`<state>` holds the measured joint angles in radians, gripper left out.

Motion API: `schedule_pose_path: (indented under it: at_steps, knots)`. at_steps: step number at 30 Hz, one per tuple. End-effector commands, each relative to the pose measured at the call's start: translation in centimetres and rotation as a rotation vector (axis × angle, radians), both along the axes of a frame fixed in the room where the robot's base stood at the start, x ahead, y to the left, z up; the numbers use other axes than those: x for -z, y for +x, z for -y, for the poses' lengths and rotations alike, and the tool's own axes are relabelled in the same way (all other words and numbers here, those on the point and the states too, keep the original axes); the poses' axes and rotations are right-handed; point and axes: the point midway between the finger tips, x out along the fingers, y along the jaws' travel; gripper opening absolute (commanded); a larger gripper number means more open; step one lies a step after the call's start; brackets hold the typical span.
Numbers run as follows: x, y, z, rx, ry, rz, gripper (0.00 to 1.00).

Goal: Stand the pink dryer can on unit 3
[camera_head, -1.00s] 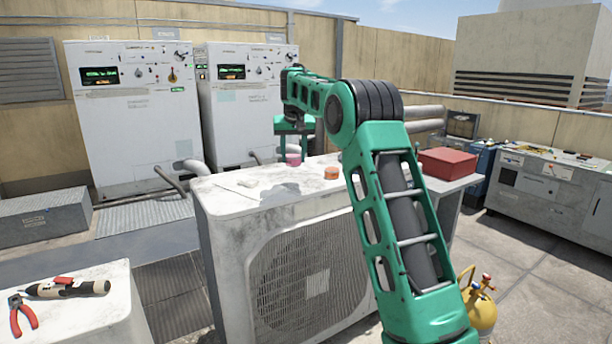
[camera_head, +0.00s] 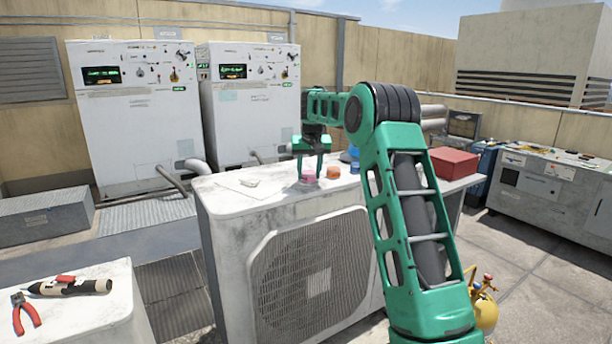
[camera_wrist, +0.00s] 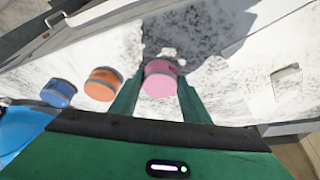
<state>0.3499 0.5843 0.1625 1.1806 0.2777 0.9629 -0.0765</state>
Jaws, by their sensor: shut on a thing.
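The pink dryer can (camera_head: 309,176) is upright between the fingers of my gripper (camera_head: 311,172), low over the white top of the near condenser unit (camera_head: 225,198). In the wrist view the can (camera_wrist: 160,78) sits between the two green fingertips (camera_wrist: 158,92), which are shut on it. I cannot tell whether its base touches the top. An orange can (camera_head: 333,172) stands just right of it. A blue can (camera_head: 354,166) stands further right, partly hidden by my arm. No unit number is readable.
A red box (camera_head: 447,163) sits on the right part of the top. A flat sheet with a small pale lump (camera_head: 249,183) lies at left. Pliers (camera_head: 25,313) and a tan tool (camera_head: 70,287) lie on a white unit at lower left. The top's front left is clear.

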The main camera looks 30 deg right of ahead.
Motion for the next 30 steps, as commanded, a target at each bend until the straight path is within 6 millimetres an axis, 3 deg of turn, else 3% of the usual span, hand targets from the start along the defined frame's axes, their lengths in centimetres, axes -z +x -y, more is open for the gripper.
schedule_pose_path:
  at_steps: [2,3,5,6,17,30]
  knots:
    - [0.1,0.0,0.0,0.000,0.000,0.000,0.19]
    - [0.1,0.0,0.0,0.000,0.000,0.000,0.44]
    - [0.1,0.0,0.0,0.000,0.000,0.000,0.59]
    - [0.1,0.0,0.0,0.000,0.000,0.000,0.61]
    - [-0.4,-0.1,-0.1,-0.001,-0.001,0.002,0.61]
    - [-7.5,-2.7,-1.5,-0.002,-0.001,0.002,0.61]
